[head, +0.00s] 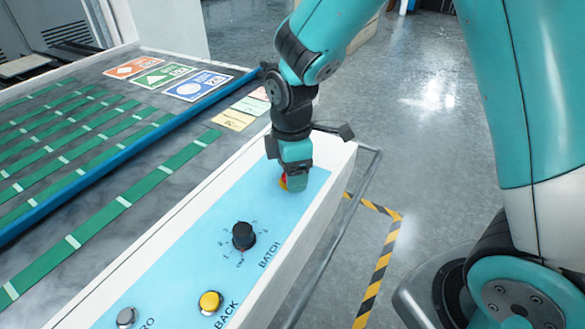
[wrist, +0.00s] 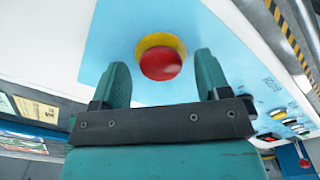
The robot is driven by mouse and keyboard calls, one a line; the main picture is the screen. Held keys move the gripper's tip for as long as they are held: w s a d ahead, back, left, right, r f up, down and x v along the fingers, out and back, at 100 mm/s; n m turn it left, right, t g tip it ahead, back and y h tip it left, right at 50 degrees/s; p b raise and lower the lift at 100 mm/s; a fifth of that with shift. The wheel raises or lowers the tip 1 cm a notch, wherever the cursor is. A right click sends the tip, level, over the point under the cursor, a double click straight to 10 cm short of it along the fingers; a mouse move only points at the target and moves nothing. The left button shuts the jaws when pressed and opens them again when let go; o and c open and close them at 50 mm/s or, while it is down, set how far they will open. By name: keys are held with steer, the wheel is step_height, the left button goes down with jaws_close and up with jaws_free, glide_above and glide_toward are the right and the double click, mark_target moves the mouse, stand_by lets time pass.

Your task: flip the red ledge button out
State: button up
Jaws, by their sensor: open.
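The red button (wrist: 161,63) with a yellow collar sits on the light blue panel and shows in the upper middle of the wrist view. In the head view only a small part of the red button (head: 284,181) shows, mostly hidden behind my gripper (head: 293,180). In the wrist view my gripper (wrist: 164,80) is open and empty, one finger on each side of the button. I cannot tell whether the fingers touch the button.
A black batch knob (head: 243,236), a yellow button (head: 210,303) and a grey button (head: 127,317) lie along the same blue panel (head: 190,260). Green strips (head: 120,200) and coloured cards (head: 164,75) lie on the table to the left. A rail (head: 350,210) runs along the panel's right side.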

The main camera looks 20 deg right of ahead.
jaws_close()
steer(key=shift+r+p, duration=0.85)
steer(key=shift+p, duration=0.05)
steer(key=shift+w+f, duration=0.1)
steer(key=shift+f, duration=0.05)
jaws_free()
step_height(320, 180, up, 18)
steer(key=shift+f+p, duration=0.25)
steer(key=shift+p, duration=0.15)
